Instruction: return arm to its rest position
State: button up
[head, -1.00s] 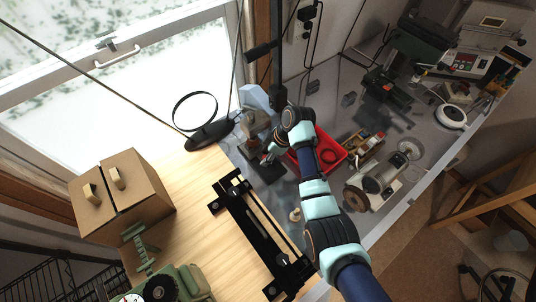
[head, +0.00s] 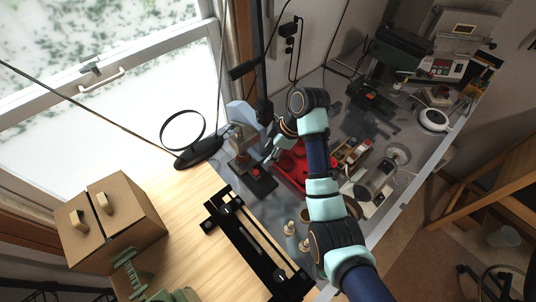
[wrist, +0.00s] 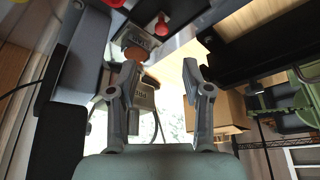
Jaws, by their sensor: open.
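My arm reaches up from the bottom right of the head view, bends at a raised elbow and comes down over the bench. My gripper (head: 271,154) is small there and partly hidden by my wrist, beside the near-left edge of a red bin (head: 288,179). In the wrist view my gripper (wrist: 160,68) has its two grey fingers well apart, with nothing held between them. A grey device with a round orange-brown top (wrist: 136,53) shows behind the left finger, apart from it as far as I can tell.
A small black-based stand (head: 258,182) is left of the bin. A black rail frame (head: 243,237) lies on the wooden table (head: 190,232), with a cardboard box (head: 110,221) at left. Small pegs (head: 290,228) stand below my arm. A black post (head: 259,60) rises behind.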

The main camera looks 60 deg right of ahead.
dwell(0.5)
jog(key=w+a, duration=0.3)
jog(key=a, duration=0.2)
jog(key=w+a+m+t+h, duration=0.1)
jog(key=w+a, duration=0.2)
jog(key=a, duration=0.2)
jog(key=w+a+r+t+h, duration=0.1)
jog(key=w+a, duration=0.2)
jog(key=a, duration=0.2)
jog(key=shift+w+a, duration=0.15)
jog(key=shift+a, duration=0.1)
jog(key=s+a+r+m+t, duration=0.25)
jog(key=a+r, duration=0.25)
jog(key=a, duration=0.8)
jog(key=s+a+r+m+t, duration=0.15)
jog(key=a+r+t, duration=0.35)
jog(key=a, duration=0.7)
notch_tip(320, 180, up, 14)
jog(key=p, duration=1.2)
jog(key=shift+f+g+p, duration=0.2)
jog(key=shift+g+p, duration=0.1)
jog(key=shift+g, duration=0.05)
jog(key=shift+s, duration=0.1)
